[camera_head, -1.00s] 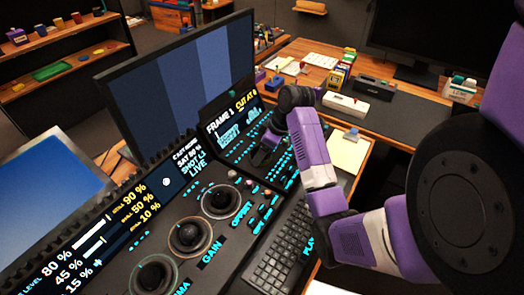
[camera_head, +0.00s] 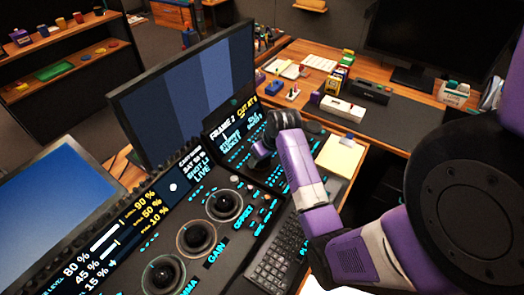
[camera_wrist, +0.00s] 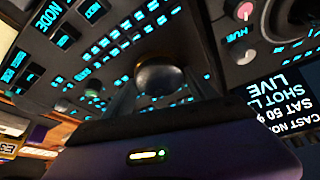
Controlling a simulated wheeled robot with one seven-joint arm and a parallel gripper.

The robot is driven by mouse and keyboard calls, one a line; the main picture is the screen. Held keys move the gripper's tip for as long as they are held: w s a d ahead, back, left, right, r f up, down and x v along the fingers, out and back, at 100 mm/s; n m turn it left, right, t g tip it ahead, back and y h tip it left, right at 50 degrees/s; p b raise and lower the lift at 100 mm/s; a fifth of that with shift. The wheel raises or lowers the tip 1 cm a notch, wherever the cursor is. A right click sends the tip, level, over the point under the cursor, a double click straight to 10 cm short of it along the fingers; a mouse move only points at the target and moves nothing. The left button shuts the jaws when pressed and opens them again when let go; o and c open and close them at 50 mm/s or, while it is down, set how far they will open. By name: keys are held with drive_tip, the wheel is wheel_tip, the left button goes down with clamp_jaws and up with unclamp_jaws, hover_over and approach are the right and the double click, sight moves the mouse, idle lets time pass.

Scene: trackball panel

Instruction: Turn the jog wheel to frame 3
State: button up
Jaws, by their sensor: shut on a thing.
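The jog wheel (camera_wrist: 160,74) shows in the wrist view as a dark rounded knob on the black panel, among rows of lit cyan keys. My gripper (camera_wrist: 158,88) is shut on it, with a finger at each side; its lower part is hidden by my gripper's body. In the head view my gripper (camera_head: 262,150) is down at the panel's far section, and the wheel is mostly hidden there. The small display (camera_head: 233,122) behind it reads "FRAME" with a digit that looks like 2, and a yellow "CUT AT" text.
Several trackballs with rings, one at GAIN (camera_head: 197,237), lie nearer on the panel. A keyboard (camera_head: 275,252) is to the right, with a yellow notepad (camera_head: 340,158) beyond. A large monitor (camera_head: 185,95) stands behind the panel. Lit keys surround my gripper closely.

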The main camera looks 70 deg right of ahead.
sight(262, 166)
drive_tip(key=m+p, duration=0.2)
drive_tip(key=m+g+h+p, duration=0.1)
drive_tip(key=m, duration=0.2)
drive_tip(key=shift+w+r+m+h+p, duration=0.1)
drive_tip(key=shift+w+m+h+p, duration=0.05)
drive_tip(key=shift+m+h+p, duration=0.2)
idle(0.4)
drive_tip(key=o, duration=1.4)
drive_tip(key=shift+c, duration=0.2)
drive_tip(key=shift+v, duration=3.85)
drive_tip(key=shift+w, duration=0.2)
